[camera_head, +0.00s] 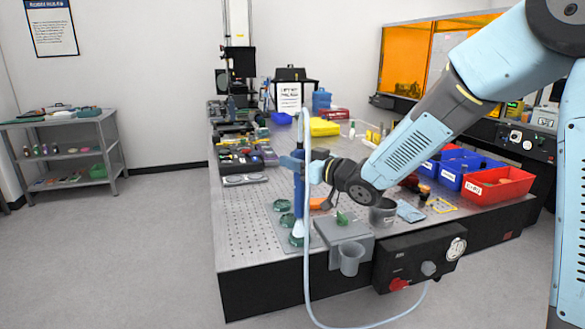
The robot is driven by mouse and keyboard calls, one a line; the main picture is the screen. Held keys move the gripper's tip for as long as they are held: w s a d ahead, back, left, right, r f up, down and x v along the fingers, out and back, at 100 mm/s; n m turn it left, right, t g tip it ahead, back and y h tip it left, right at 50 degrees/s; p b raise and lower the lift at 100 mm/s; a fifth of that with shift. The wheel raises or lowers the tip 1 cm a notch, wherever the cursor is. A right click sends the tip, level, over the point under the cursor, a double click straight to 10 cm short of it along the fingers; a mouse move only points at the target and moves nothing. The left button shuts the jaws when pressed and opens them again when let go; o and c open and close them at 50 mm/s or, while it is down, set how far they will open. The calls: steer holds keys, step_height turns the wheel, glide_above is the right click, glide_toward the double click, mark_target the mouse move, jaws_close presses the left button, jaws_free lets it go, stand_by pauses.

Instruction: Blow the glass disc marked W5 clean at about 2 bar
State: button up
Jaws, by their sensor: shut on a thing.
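My gripper (305,168) is shut on an upright blue air wand (299,196) above the front left of the perforated table. Its pale tip points down close over the nearest of several greenish glass discs (296,240); I cannot tell whether it touches. Two more discs lie behind, one (282,205) farther back and another (288,220) between. No W5 mark is legible. A pale hose (306,262) loops from the wand down to the black regulator box (407,268) on the table's front. The box has a round gauge (457,249), a red knob (398,285) and a grey knob (428,268); the gauge reading is too small.
A dark grey pot (383,212), blue bins (452,175) and a red bin (497,186) stand to the right. Instruments (240,157) fill the back left. Bare table lies left of the discs.

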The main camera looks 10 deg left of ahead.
steer(key=shift+r, duration=2.4)
